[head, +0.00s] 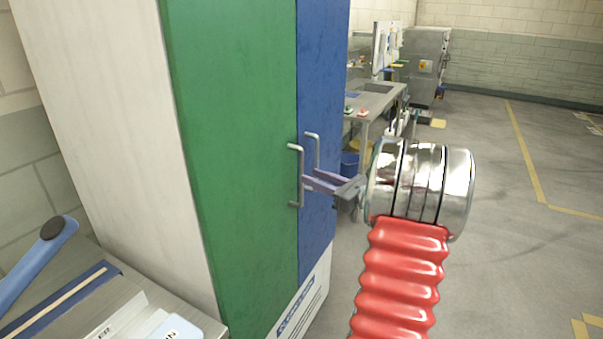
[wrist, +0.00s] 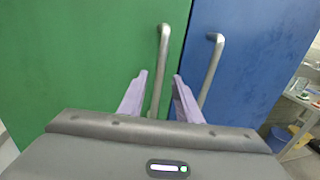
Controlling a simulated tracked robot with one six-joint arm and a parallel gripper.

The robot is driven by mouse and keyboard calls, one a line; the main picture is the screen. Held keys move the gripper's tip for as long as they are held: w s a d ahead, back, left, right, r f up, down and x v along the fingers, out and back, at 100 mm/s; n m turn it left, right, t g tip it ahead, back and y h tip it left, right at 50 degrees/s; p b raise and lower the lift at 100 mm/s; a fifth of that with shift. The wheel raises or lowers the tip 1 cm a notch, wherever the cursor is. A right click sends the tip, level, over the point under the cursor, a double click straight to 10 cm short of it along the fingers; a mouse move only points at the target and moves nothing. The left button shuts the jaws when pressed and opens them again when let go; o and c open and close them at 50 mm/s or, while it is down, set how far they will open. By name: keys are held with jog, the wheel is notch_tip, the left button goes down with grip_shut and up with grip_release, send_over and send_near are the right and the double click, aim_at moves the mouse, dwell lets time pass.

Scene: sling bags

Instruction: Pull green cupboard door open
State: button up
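The green cupboard door (head: 230,150) is shut, flush beside the blue door (head: 322,110). Its grey bar handle (head: 301,176) stands upright near the door's right edge and also shows in the wrist view (wrist: 162,50). My gripper (head: 308,183) is at handle height in front of the doors. In the wrist view its two purple fingers (wrist: 160,76) are apart, one on each side of the green door's handle. A gap shows between the handle and the fingers. The lower part of the handle is hidden behind my gripper body in the wrist view.
The blue door's handle (head: 316,150) stands close to the right of the green one, just outside my right finger. A bench (head: 70,290) with a blue-handled tool stands at the lower left. The floor (head: 500,250) at the right is clear.

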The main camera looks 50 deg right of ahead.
jog(key=w, duration=0.6)
jog(key=shift+a, duration=0.25)
jog(key=shift+c, duration=0.5)
grip_shut()
jog(key=shift+s, duration=0.1)
jog(key=shift+d, duration=0.1)
